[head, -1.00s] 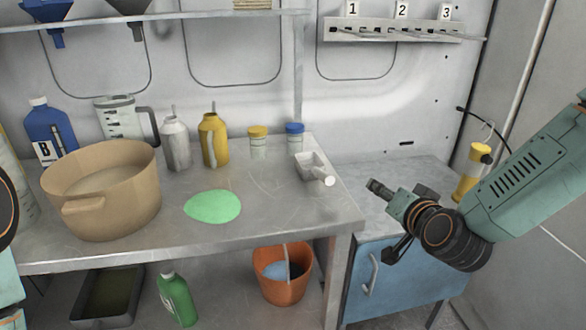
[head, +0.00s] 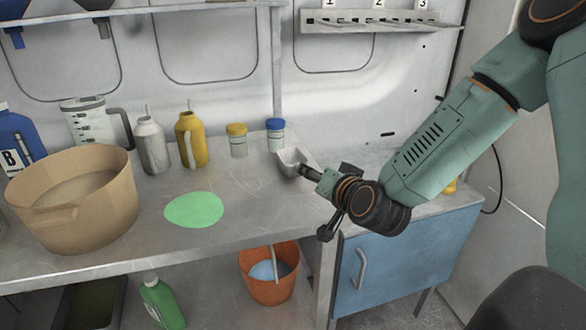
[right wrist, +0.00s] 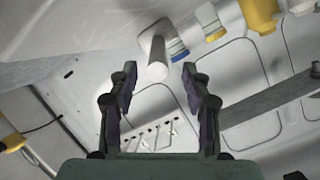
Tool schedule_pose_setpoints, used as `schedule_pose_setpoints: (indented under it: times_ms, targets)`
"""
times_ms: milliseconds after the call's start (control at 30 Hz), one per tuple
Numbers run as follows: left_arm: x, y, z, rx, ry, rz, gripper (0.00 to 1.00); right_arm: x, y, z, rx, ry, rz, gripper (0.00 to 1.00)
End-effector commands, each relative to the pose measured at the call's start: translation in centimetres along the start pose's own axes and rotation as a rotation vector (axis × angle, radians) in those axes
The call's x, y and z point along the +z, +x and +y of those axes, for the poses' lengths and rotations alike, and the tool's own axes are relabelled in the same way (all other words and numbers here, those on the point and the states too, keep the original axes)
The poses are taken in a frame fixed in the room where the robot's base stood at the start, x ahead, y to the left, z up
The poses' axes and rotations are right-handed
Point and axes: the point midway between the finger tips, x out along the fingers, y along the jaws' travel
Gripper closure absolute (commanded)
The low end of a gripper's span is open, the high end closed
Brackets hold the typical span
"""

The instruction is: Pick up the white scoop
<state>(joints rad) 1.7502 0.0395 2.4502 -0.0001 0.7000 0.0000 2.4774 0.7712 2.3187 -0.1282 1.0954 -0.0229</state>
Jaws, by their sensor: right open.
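The white scoop (head: 289,160) lies on the metal bench near its right end. My right gripper (head: 308,172) has come in from the right, its fingertips at the handle end of the scoop, hiding the handle in the head view. The fingers are open, with a gap seen on each side of the handle. My left gripper is out of view.
Jars with yellow (head: 237,140) and blue (head: 276,136) lids stand behind the scoop. A green patch (head: 194,210) and a tan pot (head: 85,205) are to the left. An orange bucket (head: 270,285) is below the bench; a blue cabinet (head: 410,260) is at the right.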

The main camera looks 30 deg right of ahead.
Motion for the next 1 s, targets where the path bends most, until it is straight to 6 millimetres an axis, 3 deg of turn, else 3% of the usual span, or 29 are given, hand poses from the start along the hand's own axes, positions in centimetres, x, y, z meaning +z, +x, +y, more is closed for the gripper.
schedule_pose_setpoints:
  times_ms: [500, 800, 1000]
  targets:
    - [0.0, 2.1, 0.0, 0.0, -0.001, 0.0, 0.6, 0.2, 6.2, 0.3, -0.001, -0.003, 0.0, 0.51]
    - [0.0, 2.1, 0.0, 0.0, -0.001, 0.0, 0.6, 0.2, 6.7, 0.1, -0.002, 0.0, -0.003, 0.51]
    - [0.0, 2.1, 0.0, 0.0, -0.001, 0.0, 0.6, 0.2, 6.7, 0.1, -0.002, -0.001, -0.002, 0.68]
